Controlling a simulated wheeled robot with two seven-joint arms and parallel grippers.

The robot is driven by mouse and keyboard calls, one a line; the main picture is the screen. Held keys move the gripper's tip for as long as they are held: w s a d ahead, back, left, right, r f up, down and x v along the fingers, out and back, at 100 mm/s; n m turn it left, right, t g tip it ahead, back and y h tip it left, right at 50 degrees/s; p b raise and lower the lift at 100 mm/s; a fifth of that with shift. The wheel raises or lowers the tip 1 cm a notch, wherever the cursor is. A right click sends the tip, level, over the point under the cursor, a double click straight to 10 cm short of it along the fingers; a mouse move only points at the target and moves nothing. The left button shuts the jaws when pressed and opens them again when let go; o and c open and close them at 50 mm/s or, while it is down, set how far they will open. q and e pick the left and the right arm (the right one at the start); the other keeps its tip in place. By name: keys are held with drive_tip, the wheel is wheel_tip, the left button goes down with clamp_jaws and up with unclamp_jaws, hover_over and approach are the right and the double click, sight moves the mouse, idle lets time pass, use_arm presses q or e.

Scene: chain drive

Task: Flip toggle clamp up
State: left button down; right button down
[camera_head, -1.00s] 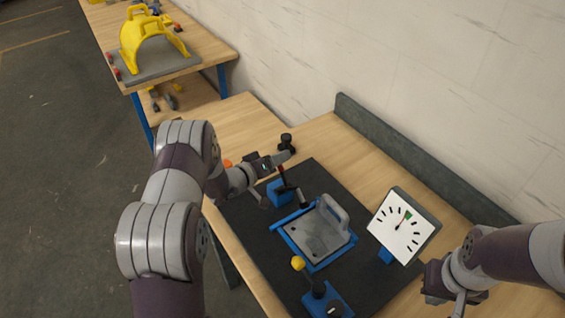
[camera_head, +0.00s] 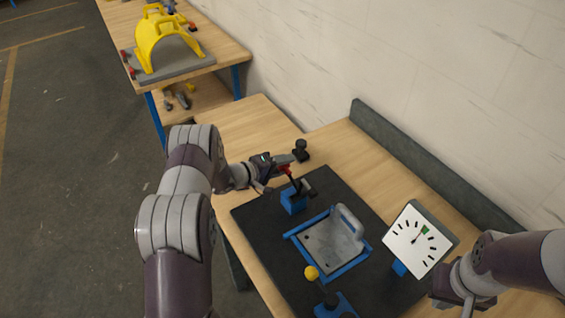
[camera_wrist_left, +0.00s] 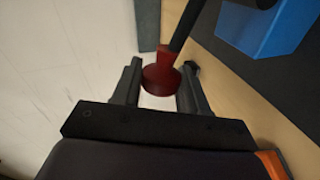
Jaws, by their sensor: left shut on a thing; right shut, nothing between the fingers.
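The toggle clamp (camera_head: 293,203) has a blue base at the far left corner of the dark mat. Its lever ends in a red handle (camera_wrist_left: 160,78). My left gripper (camera_head: 284,163) is shut on this red handle, which sits between its two fingers in the left wrist view. The clamp's black arm (camera_head: 309,188) is raised off the grey plate (camera_head: 330,245) in the blue fixture. A second clamp with a yellow knob (camera_head: 311,272) stands at the near side. My right gripper (camera_head: 445,300) is shut and empty, at the lower right, with its fingertips hard to make out.
A dial gauge (camera_head: 417,239) stands right of the fixture, between it and my right arm. A black knob-like object (camera_head: 301,150) stands on the bench just beyond my left gripper. A grey ledge (camera_head: 430,167) runs along the wall. A yellow part (camera_head: 167,45) sits on the far table.

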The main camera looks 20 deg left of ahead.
use_arm(q)
drive_tip(key=shift+f, duration=0.1)
idle(0.3)
drive_tip(key=c, duration=0.7)
unclamp_jaws()
drive_tip(key=shift+a, duration=0.1)
drive_tip(key=shift+b+v, duration=1.45)
drive_tip(key=shift+v, duration=4.85)
